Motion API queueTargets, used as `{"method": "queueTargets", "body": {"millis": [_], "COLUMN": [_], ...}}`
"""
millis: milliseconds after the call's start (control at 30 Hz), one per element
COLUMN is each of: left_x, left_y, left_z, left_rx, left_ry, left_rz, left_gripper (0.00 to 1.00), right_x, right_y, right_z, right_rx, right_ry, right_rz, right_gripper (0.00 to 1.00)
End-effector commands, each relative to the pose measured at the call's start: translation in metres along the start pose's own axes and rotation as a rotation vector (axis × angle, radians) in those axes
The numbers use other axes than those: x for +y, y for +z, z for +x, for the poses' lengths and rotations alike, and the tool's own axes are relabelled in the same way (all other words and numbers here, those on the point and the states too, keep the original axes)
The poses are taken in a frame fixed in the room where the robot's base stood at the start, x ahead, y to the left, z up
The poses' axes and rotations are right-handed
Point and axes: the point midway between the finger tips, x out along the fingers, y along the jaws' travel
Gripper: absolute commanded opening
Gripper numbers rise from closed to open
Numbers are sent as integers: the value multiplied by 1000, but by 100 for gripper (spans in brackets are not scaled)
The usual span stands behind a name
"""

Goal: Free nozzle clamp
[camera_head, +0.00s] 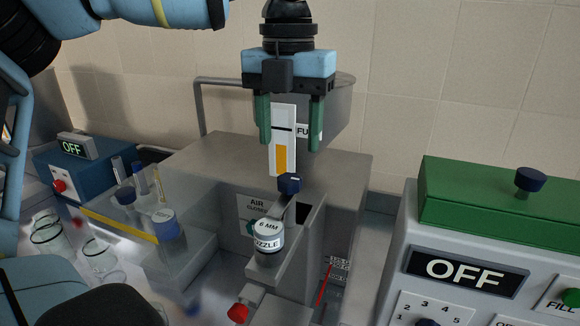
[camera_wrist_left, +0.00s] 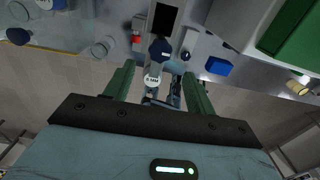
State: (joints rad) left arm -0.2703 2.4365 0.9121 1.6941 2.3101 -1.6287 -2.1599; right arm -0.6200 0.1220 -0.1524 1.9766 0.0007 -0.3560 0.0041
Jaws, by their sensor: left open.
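A white-labelled nozzle (camera_head: 268,238), marked 6 MM NOZZLE, stands upright on a grey bracket in the head view. A grey clamp lever with a dark blue knob (camera_head: 290,184) reaches up from behind it. My left gripper (camera_head: 290,145) hangs fingers down above the knob, open and empty, with a visible gap to the knob. Whether the clamp presses on the nozzle cannot be told. My right gripper is out of view.
A grey hopper (camera_head: 342,110) with a gauge (camera_head: 284,150) stands behind the gripper. A red knob (camera_head: 238,313) is low in front. A control box (camera_head: 460,235) reading OFF stands right. Glassware (camera_head: 100,255) and a blue OFF unit (camera_head: 75,165) are left.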

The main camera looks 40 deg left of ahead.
Motion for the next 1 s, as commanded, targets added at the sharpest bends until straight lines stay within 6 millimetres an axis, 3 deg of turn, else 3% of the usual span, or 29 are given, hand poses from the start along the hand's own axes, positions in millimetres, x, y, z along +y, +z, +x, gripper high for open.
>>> {"method": "queueTargets", "body": {"millis": [400,833,1000], "left_x": [1,0,0], "left_y": [-1,0,0], "left_z": [57,68,67], "left_rx": [-1,0,0], "left_ry": [1,0,0], "left_rz": [0,-1,-1], "left_gripper": [55,55,33], "right_x": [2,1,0], "right_y": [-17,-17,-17], "right_z": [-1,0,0], "right_rx": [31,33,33], "right_ry": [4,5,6], "right_rz": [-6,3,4], "right_gripper": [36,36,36]}}
